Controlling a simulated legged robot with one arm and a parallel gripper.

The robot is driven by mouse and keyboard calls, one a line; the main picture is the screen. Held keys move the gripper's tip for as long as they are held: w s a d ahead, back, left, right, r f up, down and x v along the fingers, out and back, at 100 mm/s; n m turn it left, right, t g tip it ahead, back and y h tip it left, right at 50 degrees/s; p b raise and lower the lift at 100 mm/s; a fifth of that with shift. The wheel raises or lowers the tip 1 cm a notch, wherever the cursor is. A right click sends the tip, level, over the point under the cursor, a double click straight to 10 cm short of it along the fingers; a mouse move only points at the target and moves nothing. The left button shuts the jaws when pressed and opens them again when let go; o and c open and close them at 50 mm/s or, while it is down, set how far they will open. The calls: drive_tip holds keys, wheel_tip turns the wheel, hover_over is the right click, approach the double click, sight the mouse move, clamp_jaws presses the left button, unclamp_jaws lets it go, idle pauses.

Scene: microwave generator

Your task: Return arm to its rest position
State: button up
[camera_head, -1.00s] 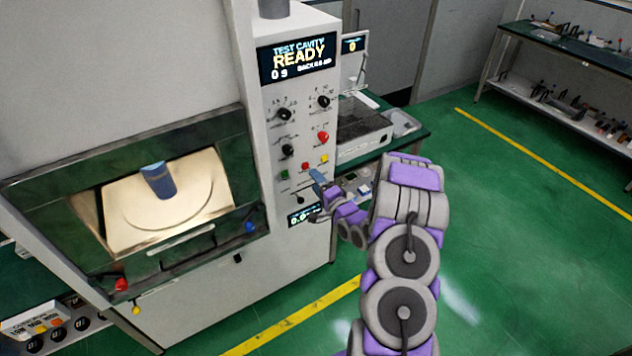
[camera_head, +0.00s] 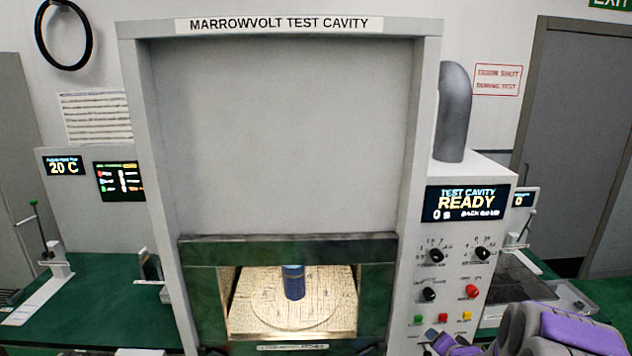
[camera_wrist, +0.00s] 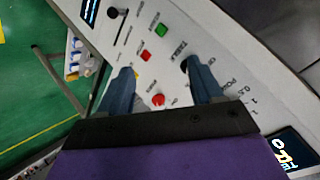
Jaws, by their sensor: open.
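My gripper (camera_wrist: 158,68) is open and empty in the wrist view, its two blue-grey fingers spread in front of the test cavity's control panel (camera_wrist: 225,65). Whether a fingertip touches the panel is unclear. In the head view my folded arm shows at the bottom right, partly cut off, with the gripper end low before the panel (camera_head: 455,270). The panel's display (camera_head: 467,203) reads "TEST CAVITY READY" and 0 s. A blue cylinder (camera_head: 293,282) stands upright on the round plate inside the lit cavity (camera_head: 250,318).
A green button (camera_wrist: 161,30), a red button (camera_wrist: 145,55) and a red knob (camera_wrist: 158,100) lie close around the fingers. A green bench (camera_head: 90,290) stands left of the cavity.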

drive_tip(key=s+a+r+n+g+b, duration=0.2)
drive_tip(key=s+a, duration=0.4)
drive_tip(key=s, duration=0.8)
drive_tip(key=s+a+r+n+g+b, duration=0.2)
drive_tip(key=s+a+n+g, duration=0.2)
drive_tip(key=s, duration=1.1)
drive_tip(key=s+a+r+n+g+b, duration=0.2)
drive_tip(key=s+a+g, duration=0.5)
drive_tip(key=s, duration=0.8)
drive_tip(key=shift+a+r+n+y+b, duration=0.3)
drive_tip(key=shift+a+r+n, duration=0.3)
drive_tip(key=shift+a+n, duration=0.35)
drive_tip(key=shift+c, duration=0.2)
